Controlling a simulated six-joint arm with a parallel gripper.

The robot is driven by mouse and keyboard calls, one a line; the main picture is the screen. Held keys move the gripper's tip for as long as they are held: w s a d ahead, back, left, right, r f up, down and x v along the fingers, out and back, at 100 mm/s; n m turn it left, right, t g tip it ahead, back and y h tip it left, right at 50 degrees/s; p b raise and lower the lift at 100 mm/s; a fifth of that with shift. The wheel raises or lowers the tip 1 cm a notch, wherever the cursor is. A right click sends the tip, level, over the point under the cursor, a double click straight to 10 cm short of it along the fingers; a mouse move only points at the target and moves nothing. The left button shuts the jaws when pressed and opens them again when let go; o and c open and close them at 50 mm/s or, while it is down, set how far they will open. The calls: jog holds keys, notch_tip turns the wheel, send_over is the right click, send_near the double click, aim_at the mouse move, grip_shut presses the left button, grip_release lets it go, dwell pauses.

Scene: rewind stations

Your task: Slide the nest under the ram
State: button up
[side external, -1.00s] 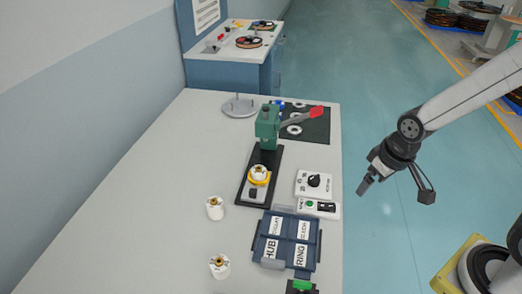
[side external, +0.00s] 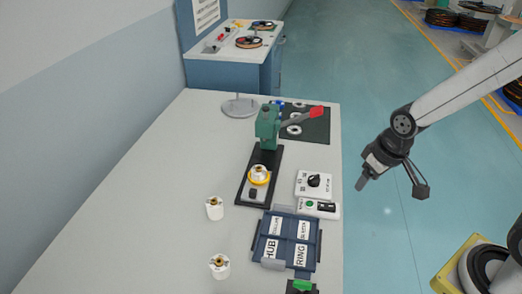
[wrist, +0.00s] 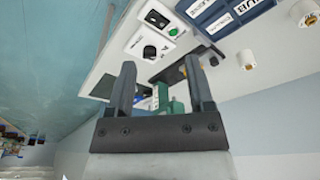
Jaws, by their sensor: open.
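The nest (side external: 256,187) is a small grey carriage on the black base of the press, carrying a yellow ring and a white hub part (side external: 260,171). It stands on the near side of the green press with the ram (side external: 267,128), not beneath it. The press has a red-ended lever (side external: 316,112) reaching right. My gripper (side external: 361,184) is in the air off the table's right edge, apart from the nest. In the wrist view, its two dark fingers (wrist: 160,76) are spread and empty. The green press (wrist: 166,100) shows partly between and behind them, and the nest is mostly hidden there.
A blue labelled tray (side external: 286,241) is nearer. Two white hubs (side external: 214,208) stand left. A dark mat with rings (side external: 311,126) lies behind.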

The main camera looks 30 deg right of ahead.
jog(key=w+a+f+n+g, duration=0.1)
jog(key=w+a+n, duration=0.15)
jog(key=w, duration=0.45)
jog(key=w+a+f+n, duration=0.1)
jog(key=w+a+n, duration=0.15)
jog(key=w, duration=0.55)
jog(key=n+g, duration=0.2)
jog(key=n, duration=0.1)
send_over(253, 190)
jog(key=f, duration=0.7)
jog(key=shift+s+d+f, duration=0.15)
jog(key=shift+d, duration=0.05)
jog(key=shift+a+f+n, duration=0.2)
jog(key=shift+a+n, duration=0.05)
jog(key=shift+n, duration=0.05)
jog(key=shift+f, duration=0.15)
jog(key=shift+f, duration=3.75)
grip_shut()
